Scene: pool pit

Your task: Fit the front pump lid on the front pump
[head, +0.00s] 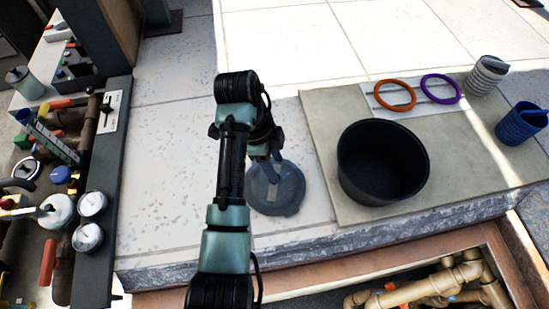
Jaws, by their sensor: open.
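A round, smoky grey-blue lid (286,198) lies on the pale tiled ledge, left of the grey mat. It looks like the pump lid, with a lighter strip across its middle. My gripper (266,157) is open and points down at the far edge of the lid. My arm and gripper hide part of that edge, and I cannot tell whether the fingers touch it. I cannot make out the front pump in this view.
Pipes and gauges (88,237) line the left. Beige pipes (425,287) lie in the pit below.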

